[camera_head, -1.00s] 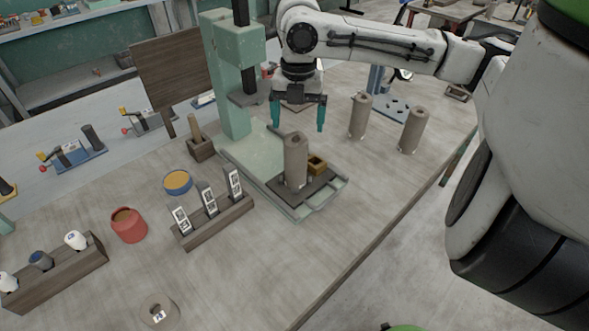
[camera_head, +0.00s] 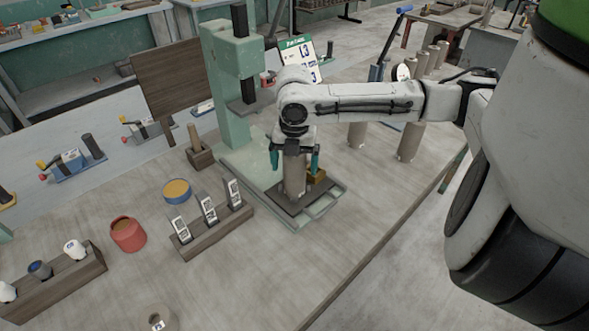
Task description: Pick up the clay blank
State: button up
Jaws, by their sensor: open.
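A grey-brown clay cylinder, which looks like the clay blank (camera_head: 295,186), stands upright on the dark plate (camera_head: 326,188) of the green press. My gripper (camera_head: 294,170) is above it with its two teal fingers apart, one on each side of the cylinder's upper part. The cylinder's top is hidden behind my gripper. I cannot tell whether either finger touches it. Two similar cylinders stand to the right on the table, one (camera_head: 357,134) partly hidden by my arm and the other (camera_head: 410,141) nearer the table edge.
The green press column (camera_head: 226,90) stands just behind left of my gripper. A small yellow-brown block (camera_head: 317,176) sits right beside the cylinder. A wooden rack with tags (camera_head: 212,228), a blue-rimmed bowl (camera_head: 177,190) and a red pot (camera_head: 127,234) are at left.

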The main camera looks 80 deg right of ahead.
jog(key=shift+f, duration=0.15)
jog(key=c, duration=1.5)
jog(key=shift+c, duration=0.4)
jog(key=shift+r, duration=0.25)
